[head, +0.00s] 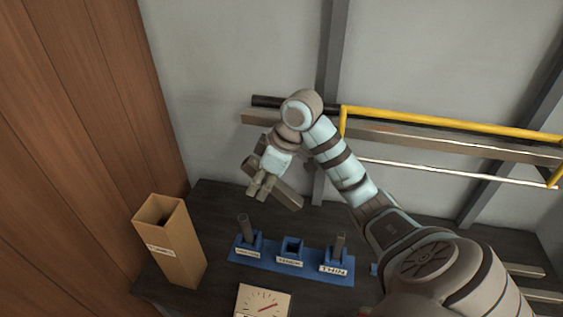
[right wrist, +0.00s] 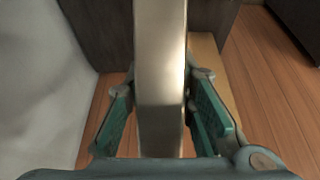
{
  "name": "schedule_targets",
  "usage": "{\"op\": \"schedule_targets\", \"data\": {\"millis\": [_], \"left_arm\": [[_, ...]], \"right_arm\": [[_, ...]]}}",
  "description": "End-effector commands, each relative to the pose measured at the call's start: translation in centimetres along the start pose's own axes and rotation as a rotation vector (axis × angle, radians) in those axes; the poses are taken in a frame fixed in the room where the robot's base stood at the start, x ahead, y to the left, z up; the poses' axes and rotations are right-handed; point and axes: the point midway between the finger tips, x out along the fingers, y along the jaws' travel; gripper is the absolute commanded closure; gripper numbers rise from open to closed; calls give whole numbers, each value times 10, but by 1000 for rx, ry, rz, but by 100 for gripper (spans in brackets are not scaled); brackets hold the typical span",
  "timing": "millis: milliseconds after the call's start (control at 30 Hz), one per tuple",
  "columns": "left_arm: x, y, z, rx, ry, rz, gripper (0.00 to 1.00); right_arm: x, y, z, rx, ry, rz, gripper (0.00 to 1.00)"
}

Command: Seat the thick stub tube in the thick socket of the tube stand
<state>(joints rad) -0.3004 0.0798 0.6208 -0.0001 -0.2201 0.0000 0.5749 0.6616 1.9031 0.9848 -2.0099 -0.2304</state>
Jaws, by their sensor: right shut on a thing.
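The thick stub tube (right wrist: 160,90) is a square metal bar standing between the finger pads in the right wrist view. My right gripper (head: 262,186) is shut on it, and the tube (head: 284,192) slants down to the right in the head view. The gripper is above and behind the blue tube stand (head: 266,257) on the dark table. The stand has three labelled sockets. The middle socket (head: 291,249) is square, wide and empty. My left gripper is out of view.
A tall open cardboard box (head: 178,250) stands on the table left of the stand. A dial plate (head: 263,301) lies in front. Behind my arm, a wall rack carries a yellow tube (head: 440,123) and other long bars. A wooden wall closes the left side.

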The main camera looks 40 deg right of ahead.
Motion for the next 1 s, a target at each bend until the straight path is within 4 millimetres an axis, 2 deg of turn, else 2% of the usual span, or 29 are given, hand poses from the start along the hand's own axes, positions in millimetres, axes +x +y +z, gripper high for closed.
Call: {"op": "schedule_targets", "data": {"millis": [33,200,300,400,567,700,1000], "left_arm": [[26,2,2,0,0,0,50],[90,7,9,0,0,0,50],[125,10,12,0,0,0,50],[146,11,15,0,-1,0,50],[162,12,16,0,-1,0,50],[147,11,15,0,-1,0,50],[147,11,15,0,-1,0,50]], "right_arm": [[24,0,10,0,0,0,100],[84,0,35,0,0,0,100],[116,0,48,0,0,0,100],[136,0,57,0,0,0,100],[154,0,64,0,0,1,100],[168,0,71,3,-4,-3,100],[172,0,72,0,0,0,100]]}}
